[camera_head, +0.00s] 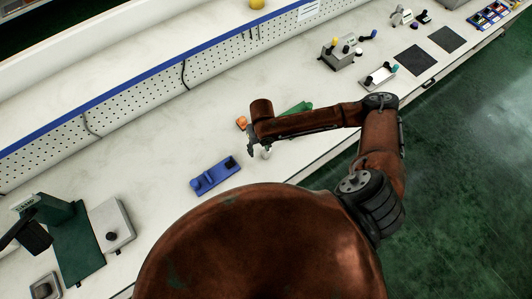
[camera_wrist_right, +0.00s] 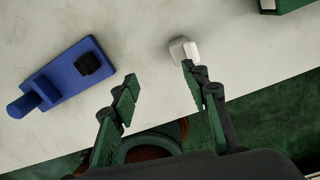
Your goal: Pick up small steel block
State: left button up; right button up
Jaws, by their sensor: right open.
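The small steel block (camera_wrist_right: 177,50), pale grey, lies on the white bench top in the right wrist view, just beyond the tip of my right gripper's right-hand finger. In the head view the block (camera_head: 266,153) is a small light shape beside the gripper. My right gripper (camera_wrist_right: 160,88) is open, with nothing between its fingers. In the head view the right gripper (camera_head: 252,149) hangs over the bench, its tips partly hidden by the arm. The picture does not show how high the fingers are above the bench. My left gripper is not in view.
A blue fixture with black parts (camera_head: 215,176) lies left of the gripper; it also shows in the wrist view (camera_wrist_right: 62,76). An orange item (camera_head: 241,122) and a green item (camera_head: 298,108) lie near the arm. The perforated, blue-edged panel (camera_head: 150,95) runs behind. The bench's front edge is close.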

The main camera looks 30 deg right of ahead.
aim_at(265, 151)
jog(key=d, duration=0.2)
jog(key=d+n, duration=0.1)
jog(key=shift+w+r+h, duration=0.3)
jog(key=shift+r, duration=0.05)
jog(key=shift+f, duration=0.35)
jog(key=shift+d+f+p, duration=0.1)
jog(key=shift+f+p, duration=0.25)
jog(key=shift+f, duration=3.15)
jog(key=shift+c, duration=0.7)
grip_shut()
